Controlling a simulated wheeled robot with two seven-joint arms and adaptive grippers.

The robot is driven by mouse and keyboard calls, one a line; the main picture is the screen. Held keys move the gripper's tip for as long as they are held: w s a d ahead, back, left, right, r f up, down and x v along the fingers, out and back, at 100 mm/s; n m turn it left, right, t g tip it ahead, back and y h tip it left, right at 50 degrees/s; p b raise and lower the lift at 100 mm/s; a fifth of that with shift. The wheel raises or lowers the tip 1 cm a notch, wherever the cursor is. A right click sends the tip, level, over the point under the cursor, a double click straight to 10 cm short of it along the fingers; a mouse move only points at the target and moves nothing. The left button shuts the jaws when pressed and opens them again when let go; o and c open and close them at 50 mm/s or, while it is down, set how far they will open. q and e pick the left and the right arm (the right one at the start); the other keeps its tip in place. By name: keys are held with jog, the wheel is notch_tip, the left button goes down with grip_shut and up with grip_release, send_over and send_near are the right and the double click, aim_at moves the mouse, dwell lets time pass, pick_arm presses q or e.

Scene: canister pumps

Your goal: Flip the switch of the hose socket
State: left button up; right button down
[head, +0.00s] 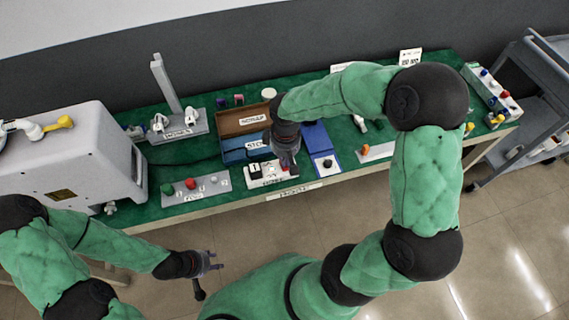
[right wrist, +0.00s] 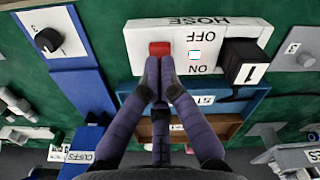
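The hose socket (right wrist: 262,35) is a white box labelled HOSE, upside down in the right wrist view. It also shows on the table in the head view (head: 262,182). Its red switch (right wrist: 159,48) is at the box's left end in the wrist view, beside OFF and ON lettering and a small light square. Which way it is set, I cannot tell. A black plug marked 1 (right wrist: 244,62) sits in the socket. My right gripper (right wrist: 159,72) has its fingertips together right at the switch; contact is unclear. It holds nothing visible. My left gripper (head: 209,272) has spread fingers, away from the table, empty.
Behind the socket are a blue STO-labelled bin (head: 236,155) and a brown box (head: 232,122). A blue panel with a black knob (head: 327,163) stands to the right. A grey cart (head: 540,75) stands far right.

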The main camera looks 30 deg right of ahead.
jog(key=shift+f+b, duration=0.75)
jog(key=shift+f, duration=0.3)
dwell(0.6)
jog(key=shift+r, duration=0.15)
jog(key=shift+r+p, duration=2.9)
jog(key=shift+r, duration=0.5)
jog(key=shift+s+f, duration=0.1)
